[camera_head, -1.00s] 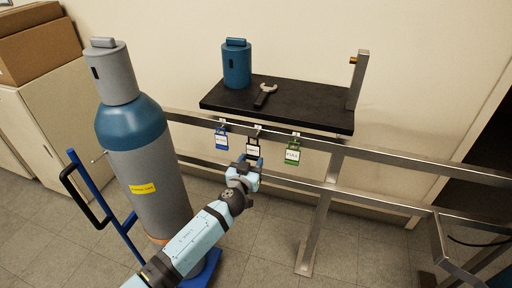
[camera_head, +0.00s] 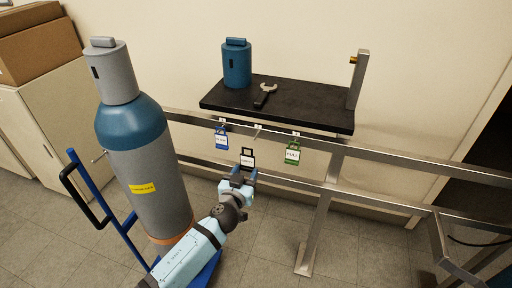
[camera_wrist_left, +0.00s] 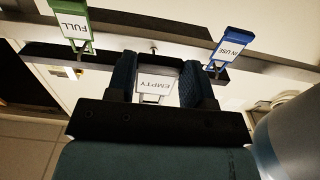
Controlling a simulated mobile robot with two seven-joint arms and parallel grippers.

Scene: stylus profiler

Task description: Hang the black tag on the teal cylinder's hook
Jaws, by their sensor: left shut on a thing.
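The black tag (camera_head: 247,158), with a white label reading EMPTY in the left wrist view (camera_wrist_left: 156,83), is held by my left gripper (camera_head: 243,172). The gripper is shut on the tag's lower part, and the tag stands upright in front of the rail, apart from its peg (camera_head: 258,128). The teal and grey cylinder (camera_head: 146,150) stands on a blue cart at the left, with a yellow label. A small thin hook (camera_head: 98,158) sticks out at its left side. My right gripper is not in view.
A blue IN USE tag (camera_head: 221,138) and a green FULL tag (camera_head: 293,150) hang on the rail. The blue cart handle (camera_head: 88,190) stands left of the cylinder.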

